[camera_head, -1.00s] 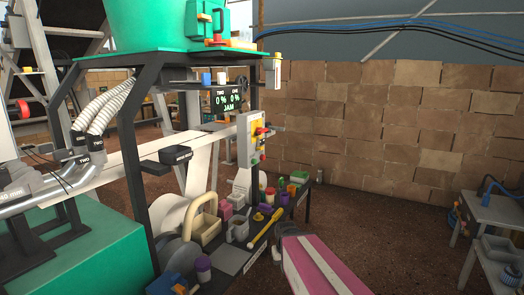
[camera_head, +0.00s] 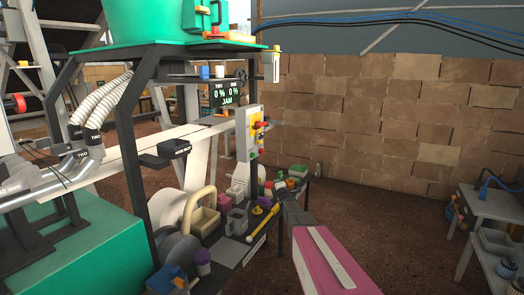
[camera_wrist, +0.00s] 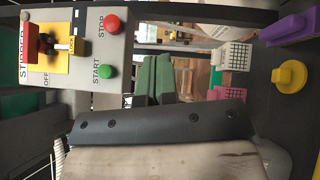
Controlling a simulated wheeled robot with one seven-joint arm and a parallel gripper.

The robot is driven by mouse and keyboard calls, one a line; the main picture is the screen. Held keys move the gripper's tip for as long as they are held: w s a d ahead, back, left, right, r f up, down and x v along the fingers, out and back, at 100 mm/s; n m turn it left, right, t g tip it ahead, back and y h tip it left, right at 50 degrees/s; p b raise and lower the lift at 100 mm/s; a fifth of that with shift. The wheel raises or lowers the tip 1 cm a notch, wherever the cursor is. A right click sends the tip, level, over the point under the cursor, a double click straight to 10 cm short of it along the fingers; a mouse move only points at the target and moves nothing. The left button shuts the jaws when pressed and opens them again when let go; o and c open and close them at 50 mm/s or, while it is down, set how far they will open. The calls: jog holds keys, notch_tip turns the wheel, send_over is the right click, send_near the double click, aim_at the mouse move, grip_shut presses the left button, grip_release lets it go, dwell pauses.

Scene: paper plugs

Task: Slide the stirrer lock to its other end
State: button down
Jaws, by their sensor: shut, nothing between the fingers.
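The stirrer switch box (camera_wrist: 75,60) is grey and fills the upper left of the wrist view, turned sideways. The box (camera_head: 250,135) also shows on the machine frame in the head view. My gripper (camera_wrist: 155,64) shows two green fingers close together, shut and empty, right of the box and apart from it.
A green START button (camera_wrist: 108,71) and red STOP button (camera_wrist: 112,24) lie between the lock and my fingers. A low bench (camera_head: 225,256) with cups, boxes and a yellow-handled tool stands below. A side table (camera_head: 495,215) stands at right; floor between is clear.

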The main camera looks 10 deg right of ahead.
jog(key=w+a+r+n+g+y, duration=0.1)
jog(key=w+a+r+n+y, duration=0.1)
jog(key=r+n+y, duration=0.3)
jog(key=w+a+r+n+g+y, duration=0.1)
jog(key=w+a+r+n+y, duration=0.1)
jog(key=w+r+n+y, duration=0.3)
jog(key=w+a+r+n+g+y, duration=0.1)
jog(key=w+a+r+n+y, duration=0.2)
jog(key=n+y, duration=0.7)
jog(key=shift+w+r+n+g, duration=0.1)
jog(key=shift+r+n, duration=0.35)
jog(key=shift+n, duration=0.5)
jog(key=shift+w+r+n+g, duration=0.1)
jog(key=shift+r+n, duration=0.35)
jog(key=shift+n, duration=0.55)
jog(key=shift+w+r+n+g, duration=0.1)
jog(key=shift+r+n, duration=0.35)
jog(key=shift+n, duration=0.5)
jog(key=shift+r, duration=0.55)
jog(key=shift+r, duration=1.55)
jog(key=shift+w, duration=0.1)
